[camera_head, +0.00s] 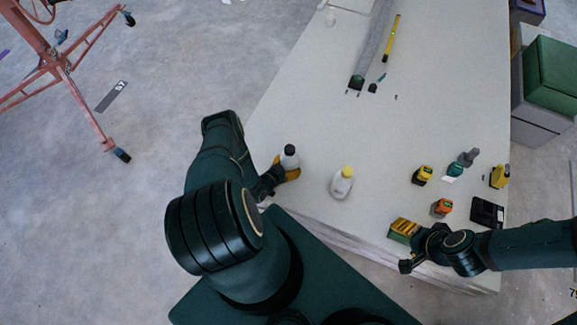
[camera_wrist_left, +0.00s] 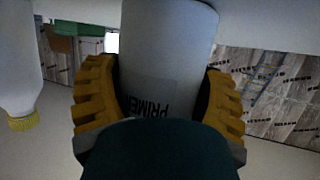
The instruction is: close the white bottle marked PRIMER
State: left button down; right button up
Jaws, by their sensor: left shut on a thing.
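The white bottle marked PRIMER (camera_wrist_left: 165,60) fills the middle of the left wrist view, its lettering upside down there. In the head view the bottle (camera_head: 288,162) stands near the table's left edge with a dark top (camera_head: 289,150). I cannot tell whether that top is a seated cap. My left gripper (camera_head: 286,174) is shut on the bottle, with yellow fingers on both sides low on its body. My right gripper (camera_head: 404,229) is at the table's front edge at the right, away from the bottle. Whether its fingers are open is unclear.
A white bottle with a yellow cap (camera_head: 342,184) stands just right of the held one. Several tools, including a yellow-black one (camera_head: 422,175) and an orange one (camera_head: 442,208), stand at the right. A long grey bar (camera_head: 374,45) lies farther back. The middle table is clear.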

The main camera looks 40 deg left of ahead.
pick_arm(q)
grip_release()
jog(key=shift+f, duration=0.1)
jog(key=shift+r, duration=0.2)
jog(key=p+v, duration=0.2)
jog(key=v, duration=1)
jog(key=shift+p, duration=0.4)
jog(key=shift+w, duration=0.1)
